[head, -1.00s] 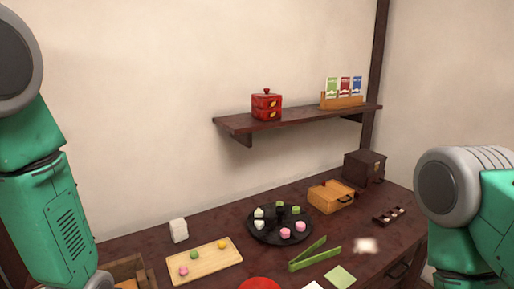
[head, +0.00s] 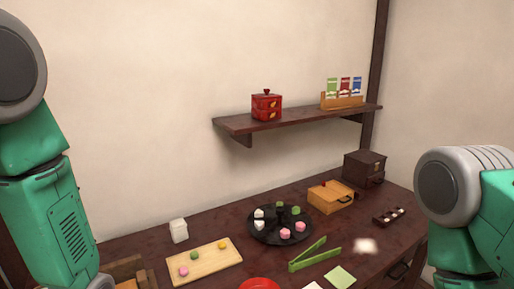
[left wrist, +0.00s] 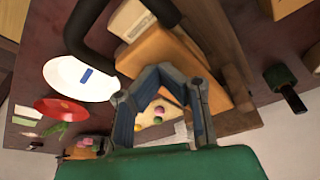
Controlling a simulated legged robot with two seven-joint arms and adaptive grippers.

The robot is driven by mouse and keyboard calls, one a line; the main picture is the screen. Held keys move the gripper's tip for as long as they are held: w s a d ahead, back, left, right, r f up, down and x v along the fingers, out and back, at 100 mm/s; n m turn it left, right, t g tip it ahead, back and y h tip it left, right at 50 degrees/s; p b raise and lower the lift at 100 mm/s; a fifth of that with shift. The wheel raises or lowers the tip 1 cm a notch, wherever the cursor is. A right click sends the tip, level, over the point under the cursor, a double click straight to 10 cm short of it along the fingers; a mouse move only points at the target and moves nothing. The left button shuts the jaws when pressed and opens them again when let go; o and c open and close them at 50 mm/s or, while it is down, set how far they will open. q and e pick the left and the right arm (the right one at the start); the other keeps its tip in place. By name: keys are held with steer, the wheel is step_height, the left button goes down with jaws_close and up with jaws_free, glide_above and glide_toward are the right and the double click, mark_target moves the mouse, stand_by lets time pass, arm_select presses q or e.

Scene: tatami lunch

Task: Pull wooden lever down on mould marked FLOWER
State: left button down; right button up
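In the left wrist view an orange-brown wooden block (left wrist: 165,52) stands close beyond my left gripper (left wrist: 157,72), with a pale wooden piece (left wrist: 130,20) beside it. I cannot read a FLOWER mark or make out the lever clearly. A dark curved bar (left wrist: 88,45) runs across the top left. My left gripper's fingertips come together in front of the block, and I see nothing held between them. In the head view only the corner of a wooden item (head: 125,270) shows at the lower left, and both grippers are out of frame.
A board with sweets (head: 205,262), a white block (head: 179,230), a black round tray (head: 279,238), green tongs (head: 315,254) and a red disc (head: 258,284) lie on the dark table. A wooden box (head: 331,196) stands behind. The wall shelf (head: 300,115) is above.

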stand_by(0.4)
arm_select(q)
step_height(320, 180, up, 7)
steer(key=p, duration=0.7)
